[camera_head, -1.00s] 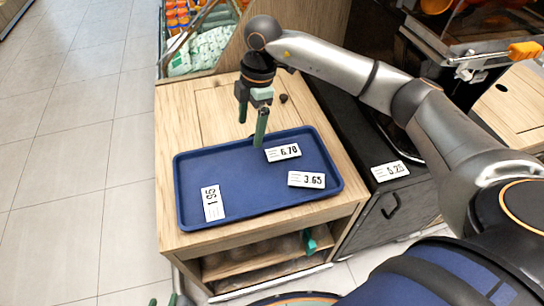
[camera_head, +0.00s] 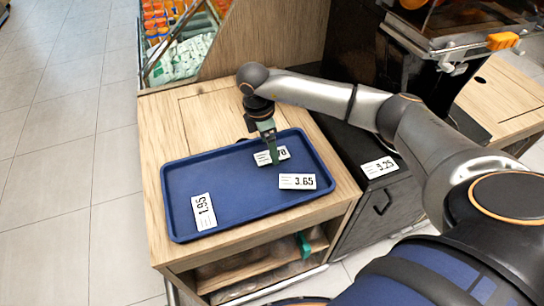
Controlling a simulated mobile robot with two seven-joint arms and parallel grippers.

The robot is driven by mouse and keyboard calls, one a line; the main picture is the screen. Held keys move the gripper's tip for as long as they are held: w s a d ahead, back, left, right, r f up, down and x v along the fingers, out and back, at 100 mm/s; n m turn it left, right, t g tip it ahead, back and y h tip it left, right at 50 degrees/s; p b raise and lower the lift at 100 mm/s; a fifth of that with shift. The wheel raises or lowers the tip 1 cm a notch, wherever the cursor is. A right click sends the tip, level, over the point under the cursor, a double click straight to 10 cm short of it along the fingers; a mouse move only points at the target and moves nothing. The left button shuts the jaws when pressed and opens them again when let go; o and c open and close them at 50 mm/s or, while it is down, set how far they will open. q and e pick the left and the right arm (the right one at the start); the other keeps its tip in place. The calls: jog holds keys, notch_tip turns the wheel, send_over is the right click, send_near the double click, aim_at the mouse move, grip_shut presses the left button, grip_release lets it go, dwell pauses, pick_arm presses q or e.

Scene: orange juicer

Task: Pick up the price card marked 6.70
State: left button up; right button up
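The price card marked 6.70 (camera_head: 262,158) lies in the upper right part of the blue tray (camera_head: 180,225). Its first digits are covered by a gripper finger, and only the end of the number shows. My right gripper (camera_head: 268,145) points down over this card, with a green finger in front of it. The far finger is mostly hidden, so I cannot tell how far apart the fingers are or whether they touch the card. The card looks flat in the tray. My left gripper is not in view.
Card 3.65 (camera_head: 298,181) lies just below in the tray, and card 1.95 (camera_head: 204,212) lies at its left. Another card (camera_head: 379,167) lies on the dark counter at the right. The tray's middle is bare. A juicer (camera_head: 450,35) stands at the upper right.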

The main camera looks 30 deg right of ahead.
aim_at(264, 159)
jog(key=shift+s+d+f, duration=0.1)
jog(key=shift+d+f, duration=0.05)
jog(key=shift+f, duration=0.6)
jog(key=shift+d+f, duration=0.1)
jog(key=shift+f, duration=0.65)
jog(key=shift+c, duration=0.4)
grip_shut()
